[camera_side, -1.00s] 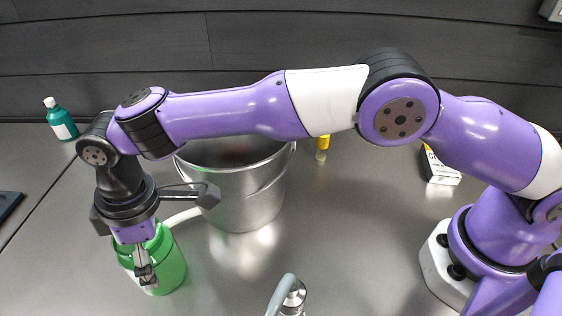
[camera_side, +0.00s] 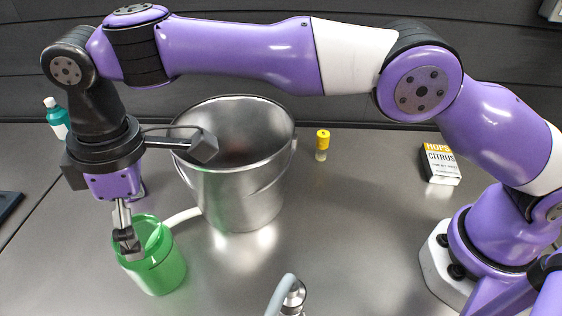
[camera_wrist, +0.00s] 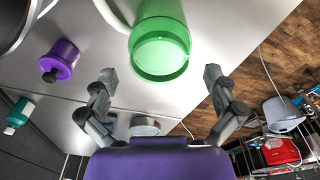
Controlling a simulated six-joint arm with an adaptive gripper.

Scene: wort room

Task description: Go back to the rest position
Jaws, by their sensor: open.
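My gripper (camera_side: 127,240) is in the side view at the left, pointing down, with its fingertips near the rim of a green translucent cup (camera_side: 165,272). The green cup (camera_wrist: 160,48) stands upright beyond the fingertips there. In the side view one finger overlaps the cup's rim, and I cannot tell whether they touch. No separate marker of a rest position shows.
A teal bottle (camera_side: 57,120), yellow-capped vial (camera_side: 322,143) and hops box (camera_side: 440,164) stand farther back. A metal tap (camera_side: 291,296) is in front.

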